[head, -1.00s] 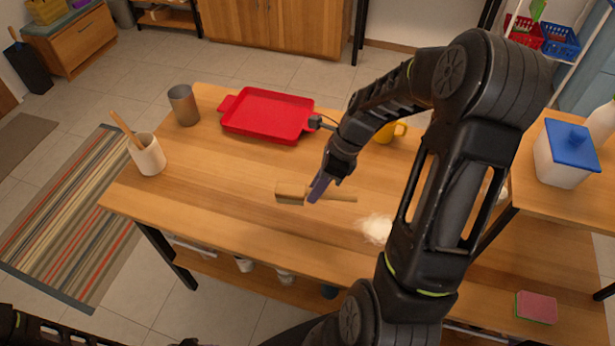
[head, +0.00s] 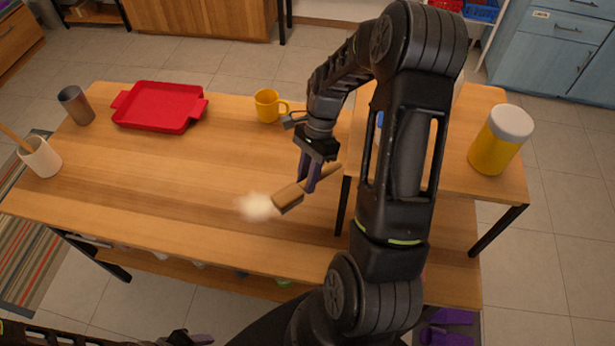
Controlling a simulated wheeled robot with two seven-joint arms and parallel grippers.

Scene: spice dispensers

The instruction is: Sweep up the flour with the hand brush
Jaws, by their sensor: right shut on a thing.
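The hand brush (head: 286,198) has a wooden back and handle. My right gripper (head: 308,186) is shut on it near the handle, with the handle pointing up and right. The brush head is at the right edge of the pale flour pile (head: 257,207) on the wooden table (head: 170,185). I cannot tell whether the bristles touch the table or the flour. Part of my left arm shows at the bottom left edge, with what seems to be its gripper (head: 190,339) cut off by the frame; its jaws are unclear.
A red tray (head: 160,105), a grey metal cup (head: 75,105) and a white crock (head: 40,158) stand at the table's left. A yellow mug (head: 268,105) is at the back. The middle left is clear.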

